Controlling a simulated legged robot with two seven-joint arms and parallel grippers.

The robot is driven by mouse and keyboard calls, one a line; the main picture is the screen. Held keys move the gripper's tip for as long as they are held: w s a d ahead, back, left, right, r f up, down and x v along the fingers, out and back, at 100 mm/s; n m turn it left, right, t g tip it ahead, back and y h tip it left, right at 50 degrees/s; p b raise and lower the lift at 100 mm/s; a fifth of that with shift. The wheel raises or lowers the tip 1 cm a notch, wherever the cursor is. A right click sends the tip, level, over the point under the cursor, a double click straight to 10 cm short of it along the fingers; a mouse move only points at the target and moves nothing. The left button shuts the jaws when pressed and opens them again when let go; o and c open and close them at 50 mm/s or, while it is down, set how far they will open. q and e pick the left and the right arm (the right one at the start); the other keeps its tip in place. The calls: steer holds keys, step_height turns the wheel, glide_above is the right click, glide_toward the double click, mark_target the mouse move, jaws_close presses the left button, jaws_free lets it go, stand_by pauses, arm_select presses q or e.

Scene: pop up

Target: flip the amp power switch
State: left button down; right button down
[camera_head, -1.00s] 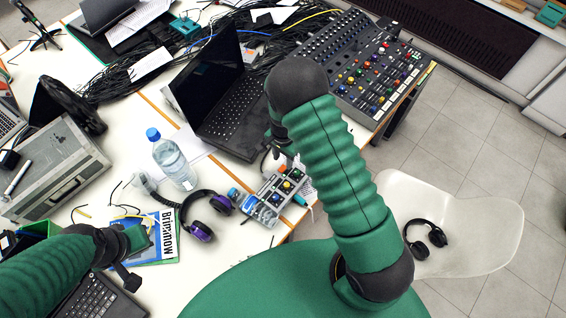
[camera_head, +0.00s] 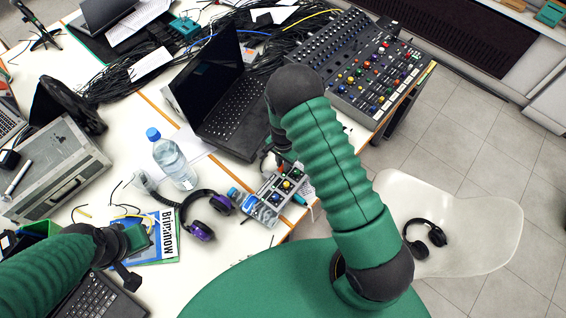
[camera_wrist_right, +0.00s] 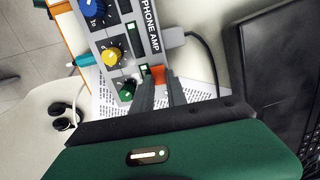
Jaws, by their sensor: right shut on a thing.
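The headphone amp (camera_wrist_right: 117,35) is a grey box with blue, yellow and green knobs, at the top of the right wrist view. In the head view the amp (camera_head: 276,199) lies near the table's front edge, partly covered by my right arm. An orange-red power switch (camera_wrist_right: 158,72) is at the amp's near end. My right gripper (camera_wrist_right: 158,84) has its two fingers closed around this switch. The fingertips hide part of it, and its position is hard to tell. My left gripper (camera_head: 133,258) is above the blue book, with its fingers unclear.
A water bottle (camera_head: 173,160), purple headphones (camera_head: 201,229) and a laptop (camera_head: 232,118) stand close to the amp. A mixing console (camera_head: 365,65) is farther back. A cable plug (camera_wrist_right: 173,39) sits on the amp's side. A white chair (camera_head: 455,235) stands right of the table.

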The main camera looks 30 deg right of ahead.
steer(key=shift+s+a+r+h+p, duration=0.1)
steer(key=shift+s+a+h+p, duration=0.1)
steer(key=shift+h+p, duration=0.3)
steer(key=shift+w+t+h, duration=0.1)
steer(key=shift+t+h, duration=0.3)
steer(key=shift+a, duration=0.1)
steer(key=c, duration=1.3)
jaws_free()
